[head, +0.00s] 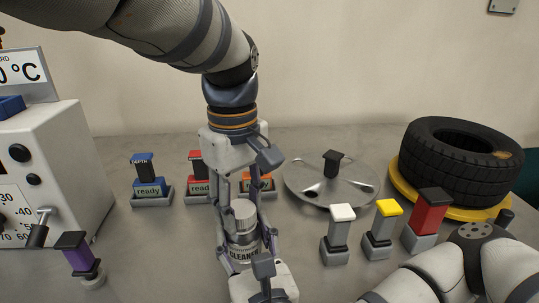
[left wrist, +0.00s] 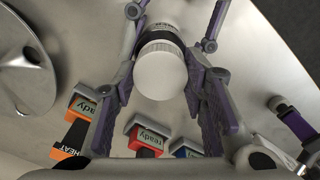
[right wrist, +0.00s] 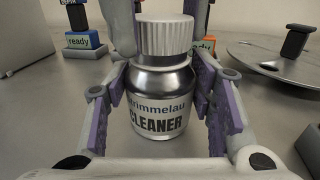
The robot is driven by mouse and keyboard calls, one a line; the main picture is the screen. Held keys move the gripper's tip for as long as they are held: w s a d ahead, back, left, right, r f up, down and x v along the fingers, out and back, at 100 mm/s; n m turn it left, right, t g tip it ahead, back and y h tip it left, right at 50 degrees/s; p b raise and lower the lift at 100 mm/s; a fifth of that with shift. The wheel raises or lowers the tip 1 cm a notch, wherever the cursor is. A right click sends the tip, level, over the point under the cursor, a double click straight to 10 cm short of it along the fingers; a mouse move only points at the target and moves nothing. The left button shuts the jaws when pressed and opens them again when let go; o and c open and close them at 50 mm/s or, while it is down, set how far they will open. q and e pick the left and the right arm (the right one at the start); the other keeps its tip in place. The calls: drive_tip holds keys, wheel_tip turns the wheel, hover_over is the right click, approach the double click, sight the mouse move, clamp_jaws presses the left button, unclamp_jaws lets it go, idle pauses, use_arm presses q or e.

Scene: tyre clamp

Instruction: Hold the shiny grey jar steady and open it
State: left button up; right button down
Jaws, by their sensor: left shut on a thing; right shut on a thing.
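The shiny grey jar (head: 244,240) stands upright on the table, with a ribbed pale lid (head: 243,212) on top. Its "CLEANER" label (right wrist: 156,120) faces my right wrist camera. My left gripper (head: 243,205) reaches down from above, its purple-padded fingers on either side of the lid and shut on it. The left wrist view shows the lid's round top (left wrist: 161,75) between these fingers. My right gripper (right wrist: 162,88) comes in low from the front, shut on the jar's body with a finger on each side. The fingers partly hide the jar in the head view.
Blue (head: 150,181) and red (head: 197,180) blocks stand behind the jar. A round metal disc (head: 300,190) lies behind to the right. White (head: 340,230), yellow (head: 382,228) and red (head: 428,218) blocks stand right, before a tyre (head: 450,165). A white machine (head: 60,130) is left.

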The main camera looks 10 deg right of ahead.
sight(242, 208)
use_arm(q)
drive_tip(key=shift+r, duration=0.1)
idle(0.3)
drive_tip(key=shift+r, duration=1.05)
wheel_tip(242, 208, up, 4)
drive_tip(key=shift+d+r, duration=0.1)
use_arm(e)
drive_tip(key=c, duration=0.6)
unclamp_jaws()
drive_tip(key=shift+c, duration=0.2)
